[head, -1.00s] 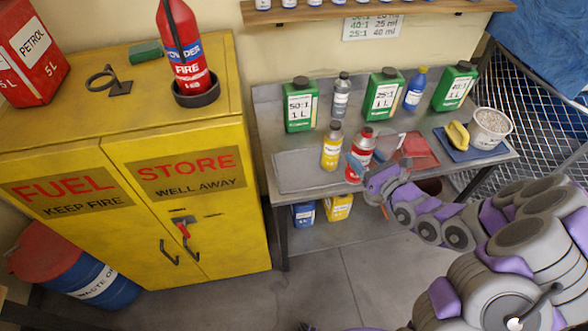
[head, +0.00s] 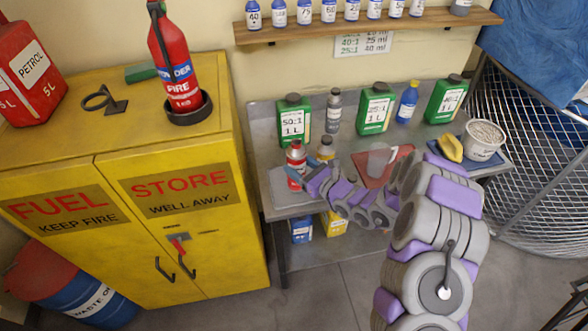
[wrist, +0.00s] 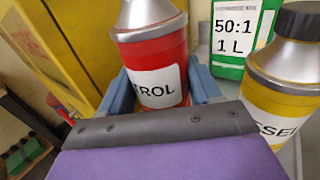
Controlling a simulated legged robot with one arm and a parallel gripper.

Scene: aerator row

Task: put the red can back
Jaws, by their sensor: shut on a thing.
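The red can (head: 295,158), with a silver top and white label, is in my gripper (head: 306,178) at the left front of the workbench. In the wrist view the red can (wrist: 160,62) stands between the two blue fingers, with "ROL" readable on its label. My gripper (wrist: 165,92) is shut on it.
Green jugs (head: 294,118), a grey bottle (head: 334,110) and a blue bottle (head: 407,102) line the bench's back. A red triangular piece (head: 369,172) lies behind my arm. A white tub (head: 482,142) stands at right. The yellow cabinet (head: 190,225) is close on the left.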

